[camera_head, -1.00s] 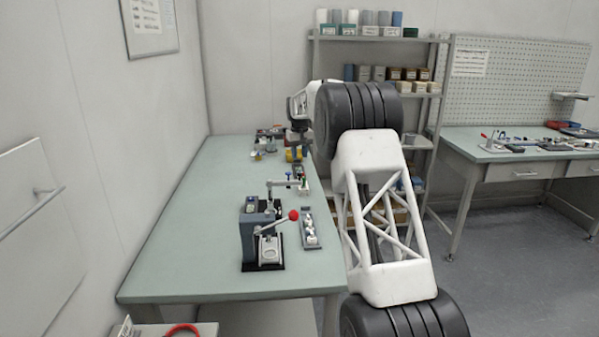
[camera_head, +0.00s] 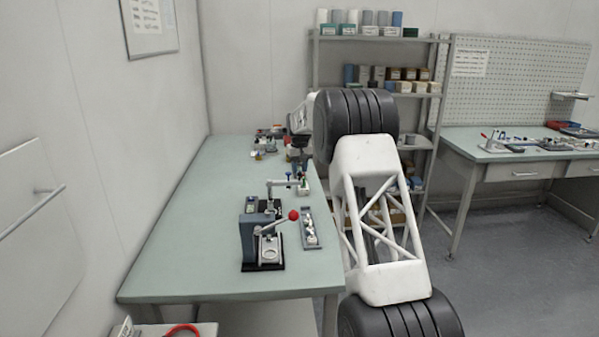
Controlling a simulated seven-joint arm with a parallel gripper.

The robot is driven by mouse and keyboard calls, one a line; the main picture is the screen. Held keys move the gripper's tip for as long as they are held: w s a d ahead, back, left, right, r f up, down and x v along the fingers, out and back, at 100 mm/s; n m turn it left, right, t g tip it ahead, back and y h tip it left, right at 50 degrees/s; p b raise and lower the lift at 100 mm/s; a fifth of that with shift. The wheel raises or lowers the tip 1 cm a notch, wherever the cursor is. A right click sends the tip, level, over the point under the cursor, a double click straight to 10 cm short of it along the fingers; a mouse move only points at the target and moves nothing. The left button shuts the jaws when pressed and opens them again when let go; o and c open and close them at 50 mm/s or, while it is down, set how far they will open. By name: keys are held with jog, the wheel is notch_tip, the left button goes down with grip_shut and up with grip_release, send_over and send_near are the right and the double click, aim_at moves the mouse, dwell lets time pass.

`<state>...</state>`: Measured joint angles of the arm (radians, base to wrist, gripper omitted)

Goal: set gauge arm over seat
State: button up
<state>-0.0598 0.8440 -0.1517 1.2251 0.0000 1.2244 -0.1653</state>
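A pale gauge arm (camera_head: 281,183) reaches out level from a small post on the green bench, with a blue knob near its free right end. A small light and green block (camera_head: 303,188) is at that end; I cannot tell whether this is the seat or whether the arm is over it. A dark base (camera_head: 268,206) is below the arm, partly hidden by the press. My gripper (camera_head: 300,162) is farther back along the bench's right edge, apart from the gauge arm. It is small and dark; its fingers are too unclear to read, and any contents cannot be seen.
A blue-grey press (camera_head: 249,240) with a red-knobbed lever (camera_head: 293,215) stands nearest on the bench. A tray of white parts (camera_head: 311,230) lies right of it. Small items (camera_head: 263,147) are at the far end. The bench's left side (camera_head: 190,230) is clear.

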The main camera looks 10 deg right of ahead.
jog(key=shift+f, duration=0.75)
grip_shut()
